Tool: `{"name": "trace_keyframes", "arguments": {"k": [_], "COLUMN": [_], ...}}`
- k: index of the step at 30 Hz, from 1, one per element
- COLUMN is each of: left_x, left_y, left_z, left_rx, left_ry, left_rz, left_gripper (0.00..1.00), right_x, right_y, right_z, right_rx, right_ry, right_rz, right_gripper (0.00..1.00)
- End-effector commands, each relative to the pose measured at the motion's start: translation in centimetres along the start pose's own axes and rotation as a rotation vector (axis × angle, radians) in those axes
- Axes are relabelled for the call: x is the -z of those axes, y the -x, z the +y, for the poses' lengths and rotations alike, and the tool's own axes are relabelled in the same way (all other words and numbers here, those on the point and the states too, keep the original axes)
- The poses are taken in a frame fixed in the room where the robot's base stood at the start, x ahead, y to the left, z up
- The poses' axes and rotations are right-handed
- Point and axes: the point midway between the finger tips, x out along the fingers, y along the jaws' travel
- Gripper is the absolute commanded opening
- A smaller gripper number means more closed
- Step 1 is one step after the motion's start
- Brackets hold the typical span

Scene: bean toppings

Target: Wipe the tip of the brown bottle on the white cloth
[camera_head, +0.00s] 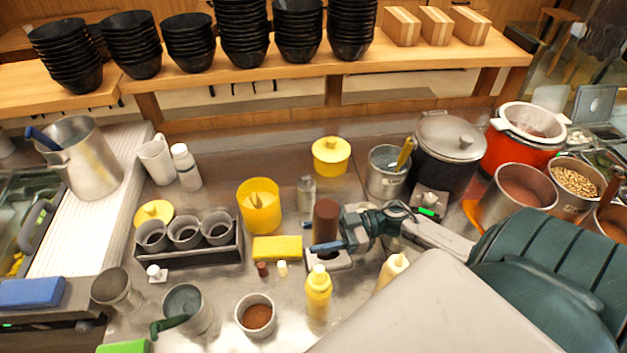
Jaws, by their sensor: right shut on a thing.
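The brown bottle (326,218) is held roughly upright in my right gripper (335,243), near the middle of the counter. Its broad, flat end is up, and its lower end and tip are hidden behind the gripper. The gripper's blue finger crosses in front of the bottle's lower part. Just below is a small pale block-like thing (322,262), partly covered; I cannot tell whether it is the white cloth or whether the bottle touches it. My left gripper is not in view.
A yellow bottle (318,292) and a cream bottle (391,270) stand close in front. A yellow sponge (277,248), a small brown cap (262,269) and a white cap (282,268) lie to the left. A steel pot (387,173) stands behind the right gripper.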

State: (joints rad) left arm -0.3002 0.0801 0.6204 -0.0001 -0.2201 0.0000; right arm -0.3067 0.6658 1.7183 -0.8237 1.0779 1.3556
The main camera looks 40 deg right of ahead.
Motion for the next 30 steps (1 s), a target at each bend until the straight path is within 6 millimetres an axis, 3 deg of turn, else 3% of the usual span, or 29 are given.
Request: {"name": "trace_keyframes", "arguments": {"k": [19,30], "left_x": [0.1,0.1], "left_y": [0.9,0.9], "left_z": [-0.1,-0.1], "left_rx": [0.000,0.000], "left_ry": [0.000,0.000], "left_rz": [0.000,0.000], "left_gripper": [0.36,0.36], "right_x": [0.0,-0.1], "right_y": [3.3,3.7], "right_z": [-0.3,-0.3], "right_rx": [-0.001,-0.002], "right_ry": [-0.001,0.000], "right_rz": [-0.003,-0.001], "right_gripper": [0.44,0.44]}}
